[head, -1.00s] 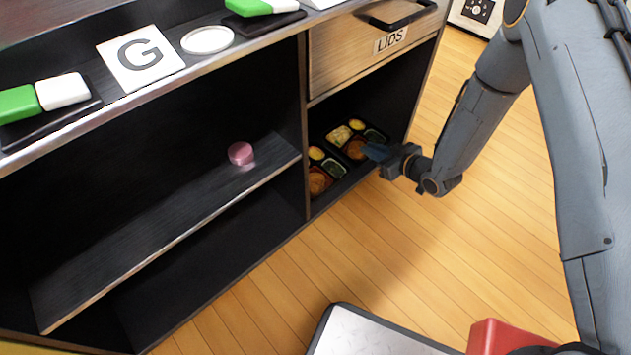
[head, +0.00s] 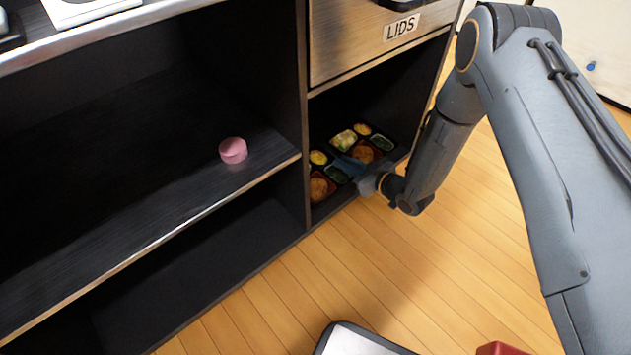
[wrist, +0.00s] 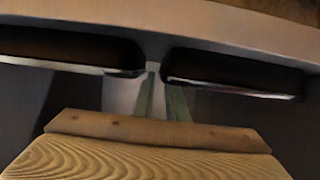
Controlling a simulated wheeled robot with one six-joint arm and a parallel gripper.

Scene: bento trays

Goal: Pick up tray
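Two black bento trays with orange, yellow and green food sit side by side in the low right compartment under the LIDS drawer. They are the left tray (head: 318,207) and the right tray (head: 397,157). My gripper (head: 350,166) reaches in from the right, its blue-grey fingers over the area where the trays meet and partly hiding them. In the wrist view, two dark tray edges, left (wrist: 70,70) and right (wrist: 235,92), have a narrow gap between them. My fingers (wrist: 161,82) show at that gap, close together. I cannot tell whether they touch or grip a tray.
The LIDS drawer (head: 385,38) is right above the compartment, with a divider (head: 305,130) to its left. A pink round object (head: 233,150) lies on the left shelf. Wood floor (head: 290,300) is open in front. A pale panel with a dark border (head: 360,342) is at the bottom.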

